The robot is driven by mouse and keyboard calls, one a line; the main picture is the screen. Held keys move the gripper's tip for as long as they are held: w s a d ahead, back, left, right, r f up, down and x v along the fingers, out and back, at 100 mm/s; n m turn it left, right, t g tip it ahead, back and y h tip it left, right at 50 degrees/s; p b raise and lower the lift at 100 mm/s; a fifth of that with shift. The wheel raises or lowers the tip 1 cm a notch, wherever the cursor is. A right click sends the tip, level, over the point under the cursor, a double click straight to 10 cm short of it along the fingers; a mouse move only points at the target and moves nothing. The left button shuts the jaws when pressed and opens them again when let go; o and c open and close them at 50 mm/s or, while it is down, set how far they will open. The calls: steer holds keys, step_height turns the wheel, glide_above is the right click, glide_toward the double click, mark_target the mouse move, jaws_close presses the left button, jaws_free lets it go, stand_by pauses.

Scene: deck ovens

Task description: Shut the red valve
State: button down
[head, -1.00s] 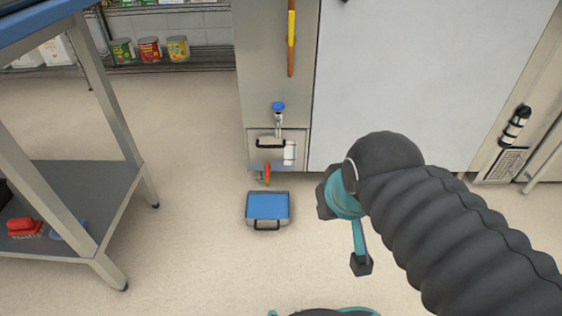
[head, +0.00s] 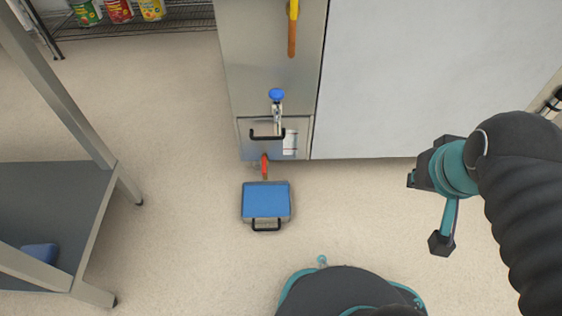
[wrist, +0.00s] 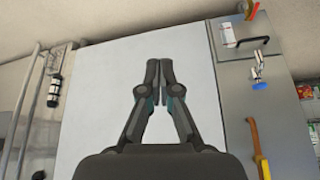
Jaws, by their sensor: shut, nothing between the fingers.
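A small red-orange valve lever (head: 264,167) hangs at the foot of the narrow steel panel, just above and behind a blue-topped case on the floor. In the wrist view, where the unit appears upside down, a red-orange piece at the top edge (wrist: 251,11) seems to be the same lever. My gripper (wrist: 159,66) is shut and empty, pointing toward the large pale panel, well apart from the valve. In the head view my arm's end is at the right; its fingers are hard to make out there.
The blue-topped case (head: 266,201) stands on the floor before the valve. A blue knob (head: 277,95) and black drawer handle (head: 267,135) are above it; a yellow-orange handle (head: 292,35) is higher. A steel table (head: 60,200) stands left. Floor between is open.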

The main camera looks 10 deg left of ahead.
steer(key=w+a+f+m+g+y+p, duration=0.25)
steer(key=w+a+f+g+y, duration=0.2)
steer(key=w, duration=0.45)
steer(key=w+a+f+m+g+y+p, duration=0.1)
steer(key=w+a+f+m+g+y, duration=0.25)
steer(key=w+a+f, duration=0.35)
steer(key=w+a+f+m+y+p, duration=0.1)
steer(key=w+a+f+m+y, duration=0.1)
steer(key=f, duration=0.8)
steer(key=w+a+f+m+g+y+p, duration=0.1)
steer(key=w+f+m+y, duration=0.4)
steer(key=f, duration=0.5)
steer(key=w+a+m+p, duration=0.1)
steer(key=w+a+m, duration=0.1)
steer(key=shift+w+f, duration=0.35)
steer(key=shift+f, duration=0.05)
